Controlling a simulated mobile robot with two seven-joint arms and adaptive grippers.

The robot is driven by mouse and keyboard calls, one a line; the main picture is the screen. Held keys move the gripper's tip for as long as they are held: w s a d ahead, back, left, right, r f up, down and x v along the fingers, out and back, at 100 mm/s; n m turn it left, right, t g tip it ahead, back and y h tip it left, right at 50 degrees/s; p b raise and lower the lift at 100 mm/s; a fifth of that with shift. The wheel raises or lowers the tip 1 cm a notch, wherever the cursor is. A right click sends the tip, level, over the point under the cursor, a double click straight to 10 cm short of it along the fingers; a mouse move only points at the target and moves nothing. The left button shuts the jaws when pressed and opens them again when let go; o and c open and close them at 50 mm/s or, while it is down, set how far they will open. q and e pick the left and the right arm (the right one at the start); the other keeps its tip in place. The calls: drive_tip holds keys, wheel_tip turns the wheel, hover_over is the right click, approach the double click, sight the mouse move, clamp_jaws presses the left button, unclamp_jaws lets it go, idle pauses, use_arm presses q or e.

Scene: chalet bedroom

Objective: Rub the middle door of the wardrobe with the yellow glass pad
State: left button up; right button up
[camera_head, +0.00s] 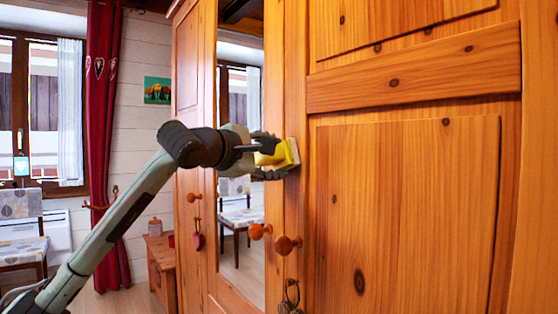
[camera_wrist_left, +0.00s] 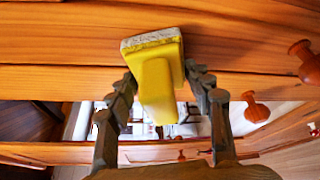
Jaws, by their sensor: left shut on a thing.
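The wardrobe (camera_head: 400,200) of orange knotty wood fills the right of the head view. Its middle door (camera_head: 275,90) holds a tall mirror (camera_head: 240,150) in a wooden frame. My left gripper (camera_head: 268,157) is shut on the yellow glass pad (camera_head: 276,158). The pad's pale face points at the wood right of the mirror and seems to touch it; a small gap cannot be ruled out. In the left wrist view the pad (camera_wrist_left: 156,85) sits between both fingers, its pale-edged face against the wood. My right gripper is not in view.
Round wooden knobs (camera_head: 287,244) stick out below the pad, with keys (camera_head: 290,298) hanging under one. A red heart tag (camera_head: 198,236) hangs farther left. A small wooden chest (camera_head: 160,262), a red curtain (camera_head: 103,130) and a patterned chair (camera_head: 22,242) stand at left.

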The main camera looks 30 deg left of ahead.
sight(286, 150)
use_arm(q)
drive_tip(key=shift+a+r+p, duration=0.15)
drive_tip(key=shift+r+p, duration=0.8)
drive_tip(key=shift+r, duration=0.2)
drive_tip(key=shift+s+d+f, duration=0.1)
drive_tip(key=shift+s+d, duration=0.1)
drive_tip(key=shift+d, duration=0.45)
drive_tip(key=shift+s+d+r, duration=0.1)
drive_tip(key=shift+s+d, duration=0.15)
drive_tip(key=shift+d, duration=0.35)
drive_tip(key=shift+s+d+f, duration=0.1)
drive_tip(key=shift+s+d, duration=0.1)
drive_tip(key=shift+d, duration=0.45)
drive_tip(key=shift+s+a+f+b, duration=0.2)
drive_tip(key=shift+s+b, duration=0.2)
drive_tip(key=shift+s, duration=0.1)
drive_tip(key=shift+s+a+r+b, duration=0.1)
drive_tip(key=shift+s+a+b, duration=0.3)
drive_tip(key=shift+s, duration=0.35)
drive_tip(key=shift+s+a+r+b, duration=0.1)
drive_tip(key=shift+s+a+b, duration=0.15)
drive_tip(key=shift+s+b, duration=0.35)
drive_tip(key=shift+s+a+b, duration=0.3)
drive_tip(key=shift+s+a, duration=0.05)
drive_tip(key=shift+s, duration=0.55)
